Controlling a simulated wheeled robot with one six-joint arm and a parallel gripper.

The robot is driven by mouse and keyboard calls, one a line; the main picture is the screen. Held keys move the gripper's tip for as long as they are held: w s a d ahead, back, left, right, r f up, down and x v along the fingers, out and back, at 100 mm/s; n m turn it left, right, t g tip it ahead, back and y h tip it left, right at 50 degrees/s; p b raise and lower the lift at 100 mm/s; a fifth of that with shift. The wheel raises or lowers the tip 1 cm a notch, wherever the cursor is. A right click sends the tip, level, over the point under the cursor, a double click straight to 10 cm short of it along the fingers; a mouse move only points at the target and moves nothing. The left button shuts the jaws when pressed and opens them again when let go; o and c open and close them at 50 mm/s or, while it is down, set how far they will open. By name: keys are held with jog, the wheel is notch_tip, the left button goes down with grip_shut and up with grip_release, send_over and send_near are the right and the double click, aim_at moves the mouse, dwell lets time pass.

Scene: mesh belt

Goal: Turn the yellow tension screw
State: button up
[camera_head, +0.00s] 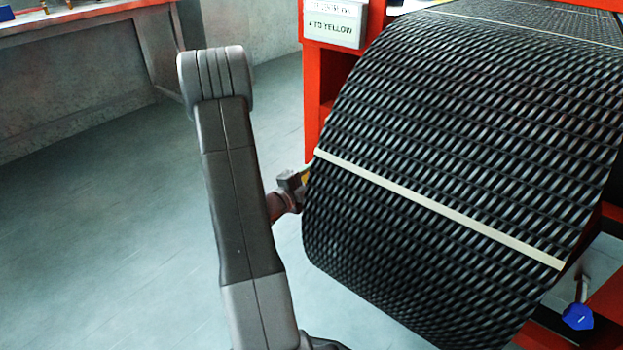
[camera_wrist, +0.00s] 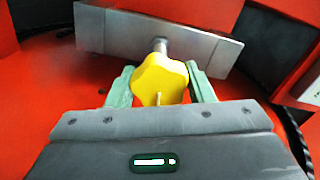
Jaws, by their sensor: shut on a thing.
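The yellow tension screw (camera_wrist: 160,78) is a lobed knob on a metal shaft, in the middle of the wrist view. The shaft runs into a grey metal block (camera_wrist: 205,50) behind it. My gripper (camera_wrist: 161,86) has a green finger on each side of the knob and is shut on it. A thin pale mark shows on the knob's near face. In the head view my gripper (camera_head: 291,185) is at the left edge of the belt, and only a sliver of yellow shows beside it; the rest of the knob is hidden.
The black mesh belt (camera_head: 460,130) with a pale cross strip (camera_head: 440,209) curves down right beside my gripper. A red frame (camera_head: 313,95) bears a sign reading "4 TO YELLOW" (camera_head: 334,24). A blue knob (camera_head: 578,317) is at lower right. The floor at left is clear.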

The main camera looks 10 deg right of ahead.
jog(key=o, duration=1)
jog(key=p+v, duration=0.3)
jog(key=v, duration=1)
jog(key=shift+s+a, duration=0.25)
jog(key=shift+s, duration=0.05)
jog(key=b+x, duration=0.3)
jog(key=x, duration=0.9)
jog(key=shift+w+d+f, duration=0.1)
jog(key=shift+w+d, duration=0.5)
jog(key=shift+d, duration=0.1)
jog(key=shift+a, duration=0.1)
